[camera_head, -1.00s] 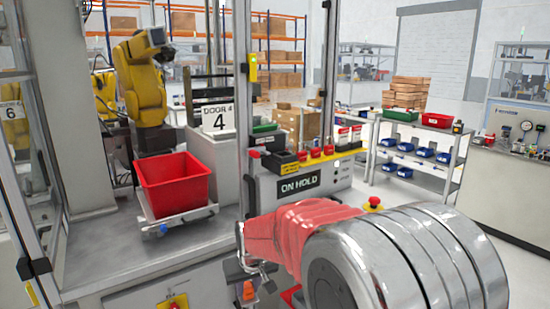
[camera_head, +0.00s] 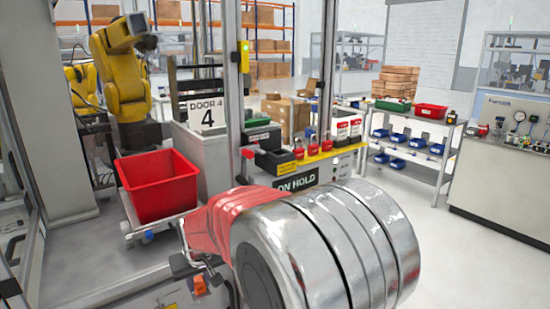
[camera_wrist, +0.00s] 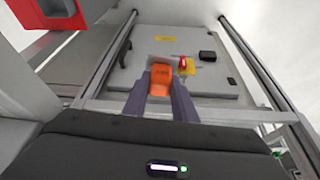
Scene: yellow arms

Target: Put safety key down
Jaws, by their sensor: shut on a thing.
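The orange safety key (camera_wrist: 160,76) sits between the two fingers of my gripper (camera_wrist: 161,88) in the wrist view. The fingers are shut on it. It also shows as a small orange piece (camera_head: 199,285) in the head view, at the lower end of my gripper (camera_head: 194,272), in front of the cell's lower front. Behind the key in the wrist view is a grey cabinet panel (camera_wrist: 140,57) with a red switch on a yellow plate (camera_wrist: 186,66), just right of the key. Whether the key touches the panel cannot be told. My arm hides part of the cell front.
A red bin (camera_head: 157,186) stands on a stand inside the cell, left of my arm. A shelf with red padlocks (camera_head: 312,144) and a black box (camera_head: 272,160) is behind my arm. A post (camera_head: 232,95) rises beside it. The floor at right (camera_head: 470,255) is clear.

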